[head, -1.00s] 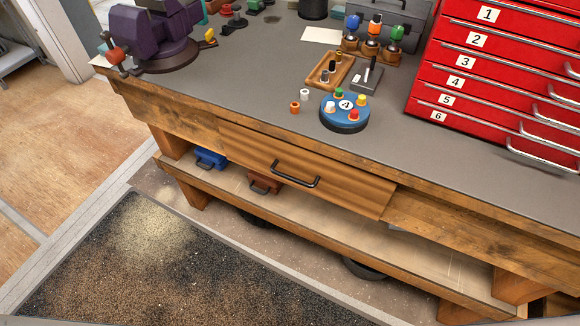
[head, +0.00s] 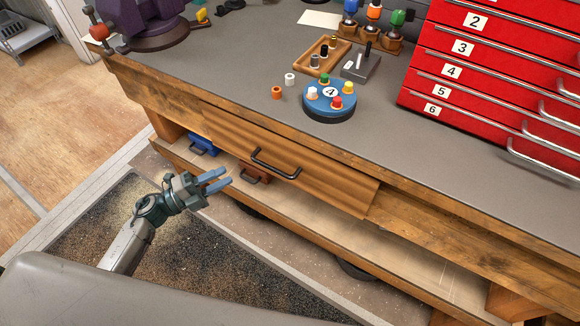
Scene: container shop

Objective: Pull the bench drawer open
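The bench drawer (head: 322,178) is a wooden front set under the bench top, in the middle of the head view. It looks shut, about level with the bench's front. Its black bar handle (head: 275,165) sits near the middle of the front. My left gripper (head: 221,181) is in front of the bench, to the left of the handle and a little lower in the picture. Its two blue-grey fingers are apart, with nothing between them, and point right toward the drawer. It does not touch the handle. My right gripper is not in view.
The bench top (head: 240,70) holds a purple vise (head: 150,22), a blue round holder (head: 329,104) with coloured pegs, and a red drawer cabinet (head: 490,90). The lower shelf (head: 310,222) carries a blue case (head: 203,145) and a brown case (head: 253,173). A dark floor mat (head: 210,255) lies in front.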

